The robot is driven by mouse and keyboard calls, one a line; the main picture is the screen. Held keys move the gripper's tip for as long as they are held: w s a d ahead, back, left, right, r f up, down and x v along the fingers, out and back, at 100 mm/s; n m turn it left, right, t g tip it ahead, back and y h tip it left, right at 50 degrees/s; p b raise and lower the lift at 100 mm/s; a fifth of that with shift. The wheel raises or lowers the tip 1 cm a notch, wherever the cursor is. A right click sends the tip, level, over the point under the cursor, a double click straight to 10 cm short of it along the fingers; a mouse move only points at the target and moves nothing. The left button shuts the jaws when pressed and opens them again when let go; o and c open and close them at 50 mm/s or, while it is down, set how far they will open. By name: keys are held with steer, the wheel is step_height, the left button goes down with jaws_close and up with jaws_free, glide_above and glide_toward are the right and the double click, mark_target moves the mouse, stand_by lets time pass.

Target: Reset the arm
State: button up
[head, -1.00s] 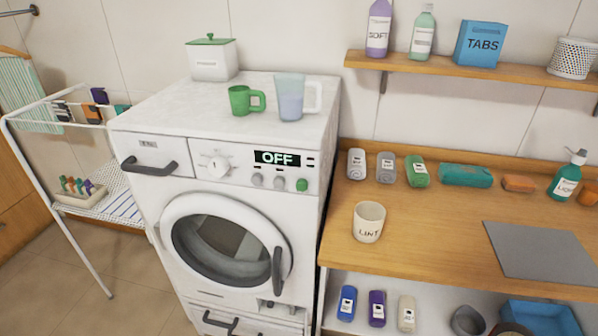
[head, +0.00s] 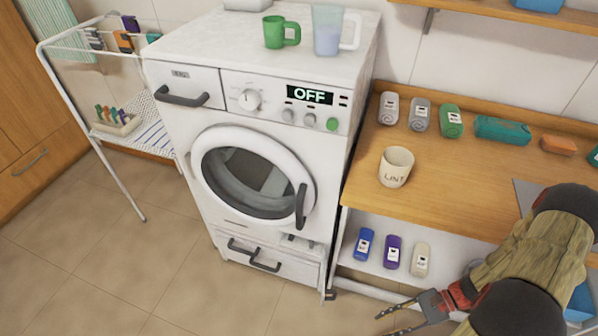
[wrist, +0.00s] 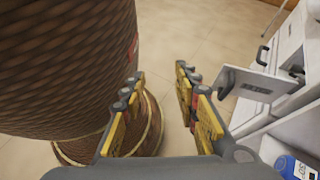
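My gripper (head: 382,324) is at the bottom edge of the head view, in front of the lower shelf and low to the right of the washing machine. In the wrist view my gripper (wrist: 160,75) shows two yellow and grey fingers apart, with nothing between them but the floor behind. My arm comes in from the lower right of the head view and hides part of the counter and lower shelf.
The white washing machine (head: 222,113) has its round door shut and reads OFF. The wooden counter (head: 450,185) carries the LINT cup (head: 396,167) and several rolls. Blue, purple and cream bottles stand on the lower shelf. The tiled floor (head: 110,265) is clear at lower left.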

steer(key=w+d+r+n+h+p, duration=0.15)
steer(key=r+n+h, duration=0.35)
steer(key=r, duration=0.8)
steer(key=w+r+n+h, duration=0.3)
steer(key=r+n+h, duration=0.15)
steer(key=r, duration=0.75)
steer(key=a+r+n+t+h, duration=0.1)
steer(key=a+r+n+t, duration=0.1)
steer(key=a+r, duration=0.2)
steer(key=a+r+n+t+p, duration=0.1)
steer(key=a+r+n+t, duration=0.1)
steer(key=r, duration=0.8)
steer(key=s+a+r+n+t+h+p, duration=0.1)
steer(key=a+r+n+t, duration=0.1)
steer(key=a+r, duration=0.3)
step_height(320, 180, up, 3)
steer(key=shift+a+f+t+h, duration=0.15)
steer(key=shift+a+t+h, duration=0.2)
steer(key=shift+t, duration=0.35)
